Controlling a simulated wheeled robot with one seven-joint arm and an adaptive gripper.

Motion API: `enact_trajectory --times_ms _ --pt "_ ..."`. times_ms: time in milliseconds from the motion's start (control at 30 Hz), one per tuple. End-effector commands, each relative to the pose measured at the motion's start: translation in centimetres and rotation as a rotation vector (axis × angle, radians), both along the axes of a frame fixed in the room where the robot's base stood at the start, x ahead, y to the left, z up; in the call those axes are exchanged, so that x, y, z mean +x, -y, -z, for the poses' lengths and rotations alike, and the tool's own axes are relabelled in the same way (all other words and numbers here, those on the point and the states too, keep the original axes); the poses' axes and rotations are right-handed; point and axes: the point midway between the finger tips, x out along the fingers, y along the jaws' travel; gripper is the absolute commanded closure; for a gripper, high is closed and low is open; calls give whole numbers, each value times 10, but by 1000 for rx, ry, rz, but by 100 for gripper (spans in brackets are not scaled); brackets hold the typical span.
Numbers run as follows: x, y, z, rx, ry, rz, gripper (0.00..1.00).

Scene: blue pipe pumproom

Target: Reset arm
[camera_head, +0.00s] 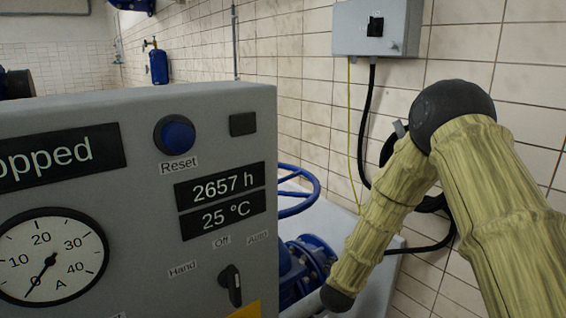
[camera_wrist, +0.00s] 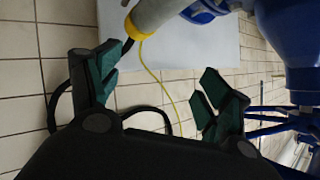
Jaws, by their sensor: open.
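My gripper (camera_wrist: 150,85) shows in the wrist view with its two green-padded fingers spread wide apart, open and empty. In the head view my arm, in a yellowish cover, bends at the right, and my gripper is hidden from sight there. The grey control panel (camera_head: 140,110) fills the left of the head view. It carries a blue Reset button (camera_head: 178,135), a display reading 2657 h and 25 °C (camera_head: 221,200), a Hand/Off/Auto switch (camera_head: 232,285) and a round gauge (camera_head: 50,257). My arm is apart from the panel, to its right.
A blue handwheel (camera_head: 300,190) and blue flanged pipework (camera_head: 305,262) stand behind the panel's right side. A grey switch box (camera_head: 376,27) is on the tiled wall, with a black cable (camera_head: 367,120) and a yellow-green wire below. The wrist view shows blue pipework (camera_wrist: 285,45) at the right.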

Motion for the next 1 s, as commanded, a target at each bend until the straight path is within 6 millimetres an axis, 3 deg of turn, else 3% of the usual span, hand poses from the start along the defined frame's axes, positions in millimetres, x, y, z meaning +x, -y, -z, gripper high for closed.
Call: enact_trajectory --times_ms 33,200,367,500,733,900,1000 --pt "-19 1 26 -11 -53 -27 21" --pt "-85 5 98 -39 -222 -126 21" --pt "-157 10 157 -55 -385 -218 21" --pt "-226 14 198 -62 -529 -299 21" --pt "-349 23 246 -53 -773 -430 21" --pt "-440 28 262 -30 -944 -520 21" --pt "-480 31 264 -17 -1021 -560 21"
